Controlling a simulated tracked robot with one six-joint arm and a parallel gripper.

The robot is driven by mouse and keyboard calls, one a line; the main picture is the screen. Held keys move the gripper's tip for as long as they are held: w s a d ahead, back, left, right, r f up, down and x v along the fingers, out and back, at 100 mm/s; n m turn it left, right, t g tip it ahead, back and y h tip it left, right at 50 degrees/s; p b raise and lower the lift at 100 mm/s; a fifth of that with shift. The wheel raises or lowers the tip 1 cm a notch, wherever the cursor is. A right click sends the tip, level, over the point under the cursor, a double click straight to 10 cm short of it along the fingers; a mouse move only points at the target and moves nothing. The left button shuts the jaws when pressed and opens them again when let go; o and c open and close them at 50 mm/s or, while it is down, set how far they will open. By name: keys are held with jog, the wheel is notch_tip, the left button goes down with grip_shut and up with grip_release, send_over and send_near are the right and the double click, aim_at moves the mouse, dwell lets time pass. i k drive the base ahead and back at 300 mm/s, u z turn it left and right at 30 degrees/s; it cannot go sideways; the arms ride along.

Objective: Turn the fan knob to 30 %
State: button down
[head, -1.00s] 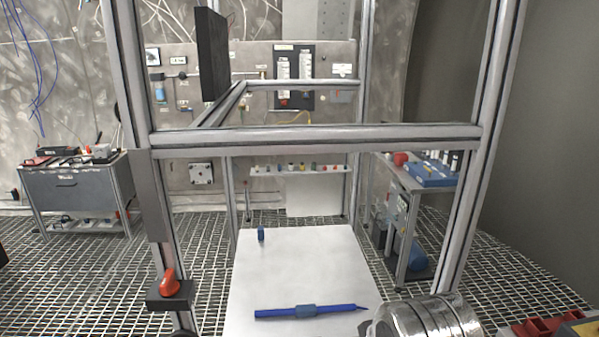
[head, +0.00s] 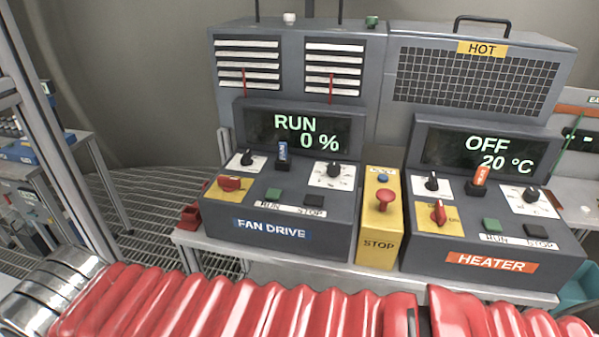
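The grey fan drive box (head: 285,200) stands on a bench in the head view, with a blue FAN DRIVE label on its front. Its display (head: 300,132) reads RUN and 0 %. A black knob (head: 333,169) sits on a white scale plate at the right of its panel, and another black knob (head: 247,158) on a smaller white plate at the left. The pointer settings are too small to read surely. A red rotary switch (head: 229,183) on a yellow plate is at the lower left. A blue-topped lever (head: 282,150) stands between the knobs. My gripper is not in view.
To the right stand a yellow STOP box (head: 380,225) with a red button and a heater box (head: 488,205) reading OFF, 20 °C. A red ribbed hose (head: 220,305) crosses the foreground in front of the bench. A metal frame post (head: 50,140) rises at the left.

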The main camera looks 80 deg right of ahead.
aim_at(333, 170)
jog(key=z, duration=2.35)
jog(key=k, duration=0.5)
jog(key=z, duration=0.1)
jog(key=i, duration=0.5)
jog(key=z, duration=0.05)
